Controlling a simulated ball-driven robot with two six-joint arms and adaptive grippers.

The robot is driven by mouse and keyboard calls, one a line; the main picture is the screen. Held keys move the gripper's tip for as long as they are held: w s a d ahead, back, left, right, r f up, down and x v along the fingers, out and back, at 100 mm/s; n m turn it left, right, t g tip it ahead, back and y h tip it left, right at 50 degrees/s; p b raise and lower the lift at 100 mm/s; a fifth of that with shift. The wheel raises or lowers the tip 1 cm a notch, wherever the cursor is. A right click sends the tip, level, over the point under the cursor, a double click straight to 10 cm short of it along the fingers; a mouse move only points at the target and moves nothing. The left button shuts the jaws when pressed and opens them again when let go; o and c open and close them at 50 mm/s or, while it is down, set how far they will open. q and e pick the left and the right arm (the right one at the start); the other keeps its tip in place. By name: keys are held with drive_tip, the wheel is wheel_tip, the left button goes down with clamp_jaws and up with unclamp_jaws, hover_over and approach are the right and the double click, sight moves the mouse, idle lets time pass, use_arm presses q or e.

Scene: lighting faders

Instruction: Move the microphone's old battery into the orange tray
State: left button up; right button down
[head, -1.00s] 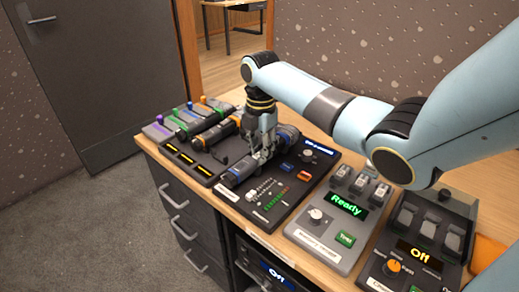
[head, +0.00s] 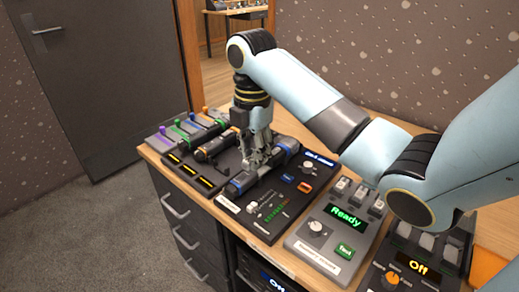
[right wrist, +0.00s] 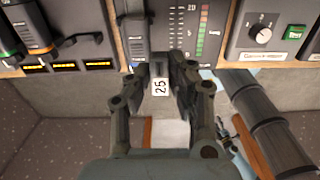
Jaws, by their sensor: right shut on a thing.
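The microphone is a dark cylinder with a blue ring (head: 288,145), lying on a black panel on the desk. My right gripper (head: 258,163) is above it in the head view, fingers pointing down and hiding its middle. In the right wrist view my right gripper (right wrist: 160,75) is shut on a small dark piece with a white label reading 25, which looks like the old battery (right wrist: 160,86). In the head view I cannot make out the battery between the fingers. An orange surface, probably the orange tray (head: 486,264), is partly visible at the right edge. My left gripper is not in view.
A second microphone with an orange ring (head: 214,146) lies left of the black panel, near coloured faders (head: 185,125). A grey tester reading Ready (head: 343,216) and a dark unit reading Off (head: 412,263) stand to the right, below my right arm.

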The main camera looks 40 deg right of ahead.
drive_tip(key=s+a+r+p, duration=0.2)
drive_tip(key=a+r+p, duration=0.1)
drive_tip(key=r+p, duration=0.3)
drive_tip(key=shift+a+r+p, duration=0.15)
drive_tip(key=shift+a+p, duration=0.05)
drive_tip(key=shift+p, duration=0.45)
